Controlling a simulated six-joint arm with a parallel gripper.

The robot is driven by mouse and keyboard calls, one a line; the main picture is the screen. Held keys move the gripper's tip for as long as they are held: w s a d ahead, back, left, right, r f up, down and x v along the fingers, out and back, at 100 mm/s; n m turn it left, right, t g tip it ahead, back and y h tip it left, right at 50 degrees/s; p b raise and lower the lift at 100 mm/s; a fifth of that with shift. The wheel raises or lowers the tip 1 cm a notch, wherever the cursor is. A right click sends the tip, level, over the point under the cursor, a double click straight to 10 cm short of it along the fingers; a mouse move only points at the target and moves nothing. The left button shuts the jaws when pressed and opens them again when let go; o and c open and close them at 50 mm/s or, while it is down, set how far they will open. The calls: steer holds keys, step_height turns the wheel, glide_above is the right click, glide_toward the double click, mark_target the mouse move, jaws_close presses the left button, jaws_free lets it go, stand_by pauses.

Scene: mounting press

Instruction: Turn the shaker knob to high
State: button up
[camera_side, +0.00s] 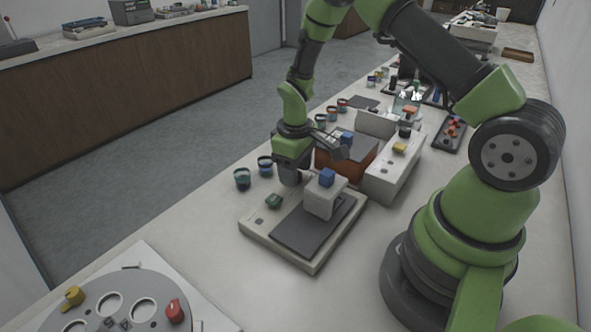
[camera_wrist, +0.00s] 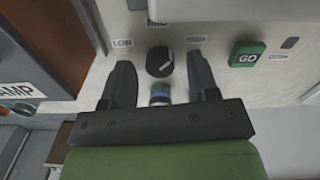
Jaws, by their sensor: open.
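The shaker (camera_side: 262,225) is a cream base with a dark plate on the bench in the side view. Its black round shaker knob (camera_wrist: 160,62) shows in the wrist view, with a short white mark on its face. Labels LOW, MID and HIGH stand to its left, above it and to its right. My gripper (camera_wrist: 159,66) is open, with one finger on each side of the knob and gaps visible. In the side view my gripper (camera_side: 290,178) is over the shaker's far edge and hides the knob. A green GO button (camera_wrist: 247,54) is right of the knob.
An orange-sided box (camera_side: 335,161) and a long white device (camera_side: 385,180) stand close behind. Two small jars (camera_side: 242,179) are left of my gripper. A round dial panel (camera_side: 120,300) is at the front left.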

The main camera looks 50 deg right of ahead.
step_height(320, 180, up, 9)
steer(key=shift+r, duration=0.2)
stand_by(0.3)
step_height(320, 180, down, 10)
steer(key=n, duration=1)
steer(key=shift+c, duration=0.4)
